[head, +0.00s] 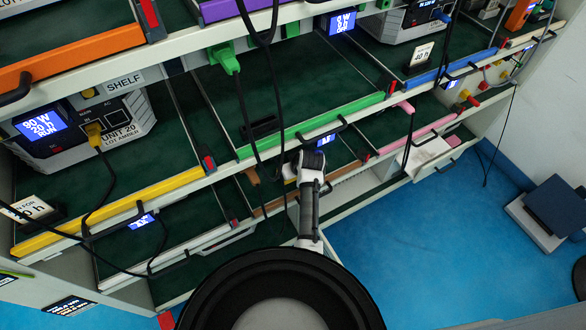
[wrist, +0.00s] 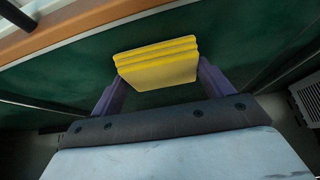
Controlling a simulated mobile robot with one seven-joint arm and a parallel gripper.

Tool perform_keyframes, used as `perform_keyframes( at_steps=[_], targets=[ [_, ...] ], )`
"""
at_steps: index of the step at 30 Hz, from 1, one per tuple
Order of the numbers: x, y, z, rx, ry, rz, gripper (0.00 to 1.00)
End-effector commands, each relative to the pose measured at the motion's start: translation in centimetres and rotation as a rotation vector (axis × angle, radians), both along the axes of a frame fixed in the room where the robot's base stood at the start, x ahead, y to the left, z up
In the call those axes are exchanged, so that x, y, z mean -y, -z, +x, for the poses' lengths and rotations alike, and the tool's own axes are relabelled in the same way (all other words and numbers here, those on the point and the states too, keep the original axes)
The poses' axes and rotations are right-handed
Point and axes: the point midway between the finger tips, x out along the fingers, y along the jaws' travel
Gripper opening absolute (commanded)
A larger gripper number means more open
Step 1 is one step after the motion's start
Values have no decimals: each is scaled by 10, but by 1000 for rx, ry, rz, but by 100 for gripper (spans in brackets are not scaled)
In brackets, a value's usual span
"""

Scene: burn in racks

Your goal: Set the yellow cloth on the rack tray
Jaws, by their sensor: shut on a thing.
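The yellow cloth (wrist: 158,68) is a folded stack of layers in the wrist view. My gripper (wrist: 160,85) has its two purple fingers on either side of the cloth and is shut on it. The cloth is over a dark green tray surface (wrist: 70,75); I cannot tell whether it touches that surface. In the head view my arm reaches to the lower rack level, and the fingers and cloth are hidden there. A brown-edged tray (head: 277,205) lies at the arm's end. Its brown front edge (wrist: 75,25) also seems to show at the wrist view's top.
A green-edged tray (head: 310,127) is above my arm, with black cables hanging in front of it. A yellow-edged tray (head: 110,212) is to the left and a pink-edged one (head: 418,134) to the right. A grey vented block (wrist: 306,108) is at the wrist view's right edge. Blue floor (head: 400,250) is open at right.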

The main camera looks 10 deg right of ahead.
Motion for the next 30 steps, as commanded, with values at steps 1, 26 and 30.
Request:
perform_keyframes(
  at_steps=[1,26,30],
  targets=[
    [0,3,0,-1,0,0,57],
    [9,-45,-24,3,1,0,100],
    [12,-60,-31,2,0,0,100]
  ],
)
